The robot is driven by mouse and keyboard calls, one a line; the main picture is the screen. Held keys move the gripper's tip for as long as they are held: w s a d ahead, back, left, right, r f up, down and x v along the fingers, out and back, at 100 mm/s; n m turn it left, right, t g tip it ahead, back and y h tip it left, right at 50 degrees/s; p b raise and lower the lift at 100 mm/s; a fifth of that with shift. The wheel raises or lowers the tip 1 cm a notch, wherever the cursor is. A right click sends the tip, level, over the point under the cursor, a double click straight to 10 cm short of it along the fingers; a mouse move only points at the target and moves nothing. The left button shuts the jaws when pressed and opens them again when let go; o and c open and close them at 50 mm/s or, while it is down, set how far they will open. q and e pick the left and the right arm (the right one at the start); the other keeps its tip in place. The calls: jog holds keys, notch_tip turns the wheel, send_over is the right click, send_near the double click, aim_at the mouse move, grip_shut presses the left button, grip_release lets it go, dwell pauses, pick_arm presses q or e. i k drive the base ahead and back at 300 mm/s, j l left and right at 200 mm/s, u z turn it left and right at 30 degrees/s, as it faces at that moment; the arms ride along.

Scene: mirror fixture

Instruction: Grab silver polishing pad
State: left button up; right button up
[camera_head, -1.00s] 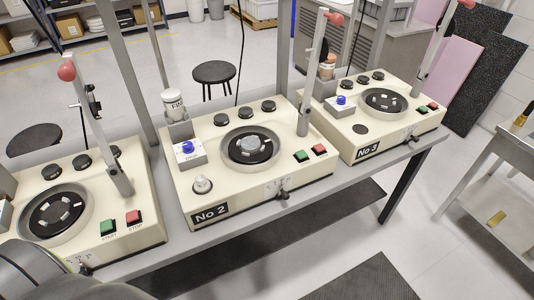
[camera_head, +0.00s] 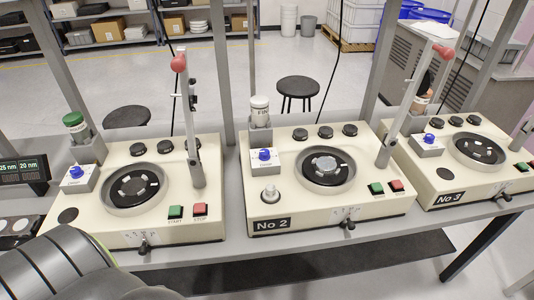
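A silver-grey disc (camera_head: 325,163) lies on the black round plate in the basin of the No 2 machine (camera_head: 283,225). A small silver piece with a round knob (camera_head: 269,192) stands on that machine's front left corner. Pale round discs (camera_head: 22,224) sit in a dark tray at the left edge, partly cut off. I cannot tell which of these is the silver polishing pad. Part of my own arm fills the lower left corner. Neither gripper shows.
A similar machine (camera_head: 190,233) stands at left and the No 3 machine (camera_head: 470,190) at right. A green-capped bottle (camera_head: 75,126) and a display (camera_head: 22,170) are at left. Grey frame posts stand behind.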

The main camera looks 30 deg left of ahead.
aim_at(270, 195)
jog(key=j+u, duration=0.15)
jog(key=u, duration=0.75)
jog(key=l, duration=0.6)
jog(key=k+l+u, duration=0.1)
jog(key=l, duration=0.5)
jog(key=k+l, duration=0.1)
jog(key=l, duration=0.5)
jog(key=k+l, duration=0.1)
jog(key=l, duration=0.5)
jog(key=l+u, duration=0.1)
jog(key=l, duration=0.5)
jog(key=i+j+z, duration=0.1)
jog(key=j, duration=0.4)
jog(key=i+j, duration=0.1)
jog(key=j, duration=0.45)
jog(key=i+z, duration=0.05)
